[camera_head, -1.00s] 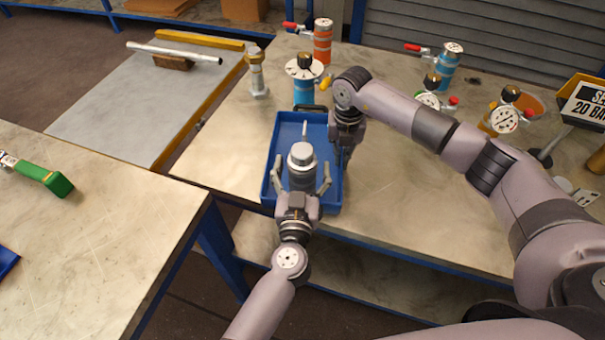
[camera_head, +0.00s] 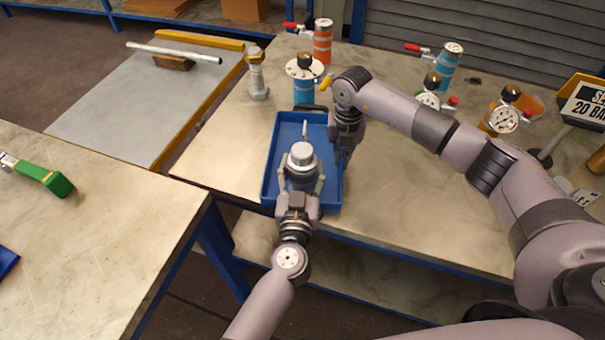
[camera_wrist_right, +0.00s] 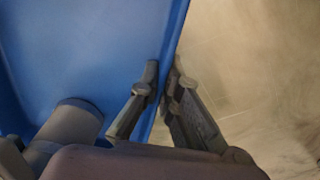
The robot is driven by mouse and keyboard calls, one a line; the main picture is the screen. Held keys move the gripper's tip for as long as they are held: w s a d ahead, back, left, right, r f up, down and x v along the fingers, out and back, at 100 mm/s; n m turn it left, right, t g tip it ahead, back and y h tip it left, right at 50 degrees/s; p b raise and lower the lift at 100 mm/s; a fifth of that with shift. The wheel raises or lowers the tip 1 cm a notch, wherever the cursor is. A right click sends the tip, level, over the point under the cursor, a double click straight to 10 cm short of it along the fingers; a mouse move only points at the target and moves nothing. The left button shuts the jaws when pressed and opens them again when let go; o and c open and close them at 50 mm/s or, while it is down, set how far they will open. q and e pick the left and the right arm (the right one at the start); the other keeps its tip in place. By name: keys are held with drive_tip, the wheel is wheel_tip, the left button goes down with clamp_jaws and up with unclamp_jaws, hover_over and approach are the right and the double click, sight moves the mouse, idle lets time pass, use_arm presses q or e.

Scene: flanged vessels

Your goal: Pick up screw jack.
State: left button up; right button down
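The screw jack (camera_head: 302,158), a grey cylinder with a rounded cap, stands upright in the blue tray (camera_head: 273,160). My left gripper (camera_head: 302,183) reaches in from the front, its fingers against both sides of the jack's body, shut on it. The jack's lower part is hidden by the gripper. My right gripper (camera_head: 344,155) is at the tray's right wall. In the right wrist view its fingers (camera_wrist_right: 163,75) are close together on either side of the tray wall (camera_wrist_right: 172,35), shut on it. A grey cylindrical part (camera_wrist_right: 72,122) shows inside the tray there.
A bolt-like grey piece (camera_head: 257,75) and a blue vessel with a gauge (camera_head: 304,90) stand behind the tray. An orange vessel (camera_head: 323,42), another blue vessel (camera_head: 449,65) and a sign (camera_head: 585,102) are farther back. A green-handled tool (camera_head: 45,178) lies on the left table.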

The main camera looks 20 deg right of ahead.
sight(303, 148)
use_arm(q)
clamp_jaws()
drive_tip(key=shift+r, duration=5.2)
use_arm(e)
drive_tip(key=c, duration=1.7)
unclamp_jaws()
wheel_tip(303, 148, up, 11)
drive_tip(key=shift+w+r, duration=0.1)
drive_tip(key=shift+r, duration=0.4)
